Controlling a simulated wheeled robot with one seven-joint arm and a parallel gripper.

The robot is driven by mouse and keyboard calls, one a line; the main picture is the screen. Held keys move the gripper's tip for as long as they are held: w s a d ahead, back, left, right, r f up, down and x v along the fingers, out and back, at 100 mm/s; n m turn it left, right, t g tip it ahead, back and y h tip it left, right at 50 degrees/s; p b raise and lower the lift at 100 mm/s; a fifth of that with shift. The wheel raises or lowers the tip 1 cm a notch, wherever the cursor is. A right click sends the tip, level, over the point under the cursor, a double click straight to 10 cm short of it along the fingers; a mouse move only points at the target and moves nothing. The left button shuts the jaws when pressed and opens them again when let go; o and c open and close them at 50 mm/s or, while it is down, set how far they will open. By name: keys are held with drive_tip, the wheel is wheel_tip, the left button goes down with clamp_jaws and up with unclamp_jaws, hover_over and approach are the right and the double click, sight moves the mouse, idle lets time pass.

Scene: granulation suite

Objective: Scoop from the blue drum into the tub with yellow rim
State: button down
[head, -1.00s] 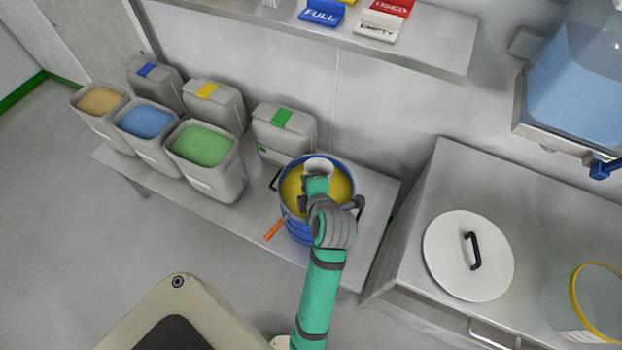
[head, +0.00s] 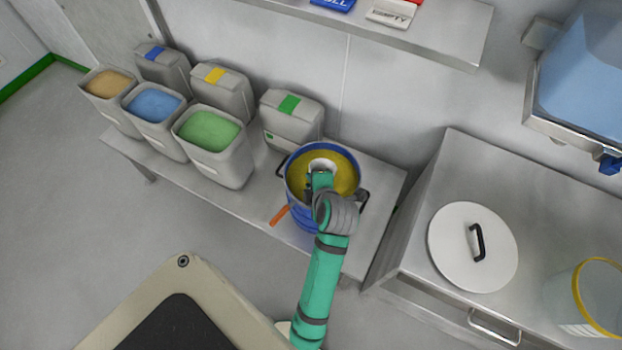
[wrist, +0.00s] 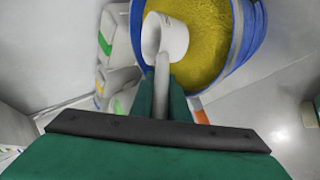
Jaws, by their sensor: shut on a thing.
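The blue drum (head: 301,215) stands on the low bench and holds yellow material (head: 341,172). My gripper (wrist: 162,98) is over the drum's opening, shut on the handle of a white scoop (wrist: 166,36). In the head view the scoop (head: 322,164) shows inside the rim, partly hidden by my gripper. Its cup is over or at the yellow material; I cannot tell whether it touches or carries any. The clear tub with yellow rim (head: 581,303) stands on the right counter, cut off by the frame edge.
Open bins of tan, blue and green material (head: 209,131) and closed grey bins (head: 293,120) stand left on the bench. A white lid (head: 472,247) with a black handle lies on the right counter (head: 440,190). An orange thing (head: 280,215) sticks out beside the drum. A shelf hangs above.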

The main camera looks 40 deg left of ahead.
drive_tip(key=shift+g, duration=0.3)
drive_tip(key=shift+w+a+f, duration=0.25)
drive_tip(key=shift+w+f, duration=0.3)
drive_tip(key=shift+f, duration=0.75)
drive_tip(key=shift+w+a+f, duration=0.25)
drive_tip(key=shift+w+f, duration=0.25)
drive_tip(key=shift+f, duration=0.75)
drive_tip(key=shift+w+a+f, duration=0.25)
drive_tip(key=shift+w+f, duration=0.3)
drive_tip(key=shift+f, duration=0.75)
wheel_tip(320, 180, up, 12)
drive_tip(key=s+d+t+y, duration=0.1)
drive_tip(key=s+t, duration=0.1)
drive_tip(key=shift+s+r+n+t, duration=0.25)
drive_tip(key=shift+s+n+t, duration=0.05)
drive_tip(key=shift+s+t, duration=0.1)
drive_tip(key=shift+w+d+y, duration=0.1)
drive_tip(key=shift+y, duration=0.2)
